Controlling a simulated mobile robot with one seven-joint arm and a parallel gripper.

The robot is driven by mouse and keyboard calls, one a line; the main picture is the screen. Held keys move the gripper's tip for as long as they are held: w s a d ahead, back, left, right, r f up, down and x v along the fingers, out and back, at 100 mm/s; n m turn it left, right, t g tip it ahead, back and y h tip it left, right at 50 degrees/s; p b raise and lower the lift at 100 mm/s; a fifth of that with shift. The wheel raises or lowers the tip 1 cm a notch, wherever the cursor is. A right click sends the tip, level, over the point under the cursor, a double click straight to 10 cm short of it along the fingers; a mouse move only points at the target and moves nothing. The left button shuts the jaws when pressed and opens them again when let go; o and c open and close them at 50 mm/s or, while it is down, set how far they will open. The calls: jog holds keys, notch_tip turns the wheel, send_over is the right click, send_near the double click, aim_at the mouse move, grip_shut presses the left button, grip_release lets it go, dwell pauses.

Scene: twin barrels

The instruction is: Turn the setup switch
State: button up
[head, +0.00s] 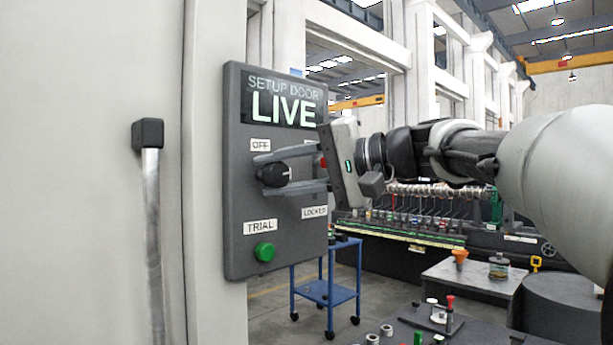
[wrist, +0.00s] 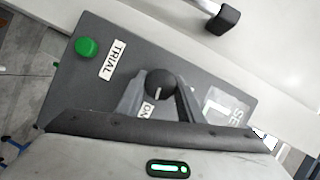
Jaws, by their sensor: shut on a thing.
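The setup switch is a round black knob (head: 273,174) on a dark grey panel (head: 240,215); it also shows in the wrist view (wrist: 160,84). My gripper (head: 265,174) reaches in from the right, its two grey fingers shut on the knob, one above and one below. In the wrist view my gripper (wrist: 158,90) has a finger on each side of the knob. A pale mark on the knob points toward a partly hidden label (wrist: 147,108) that seems to read ON. An OFF label (head: 260,145) is above the knob. The display (head: 283,103) reads SETUP DOOR LIVE.
A green button (head: 264,252) sits under a TRIAL label (head: 260,227). A LOCKED label (head: 314,213) is at lower right. A door handle (head: 150,220) is on the left. A blue trolley (head: 326,290) and a grey table (head: 470,280) stand behind.

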jog(key=shift+f+m+y, duration=0.1)
jog(key=shift+m+y, duration=0.3)
jog(key=shift+m, duration=0.5)
jog(key=o, duration=1)
jog(key=shift+o, duration=0.2)
jog(key=v, duration=1.7)
jog(key=shift+d, duration=0.25)
jog(key=shift+f, duration=0.1)
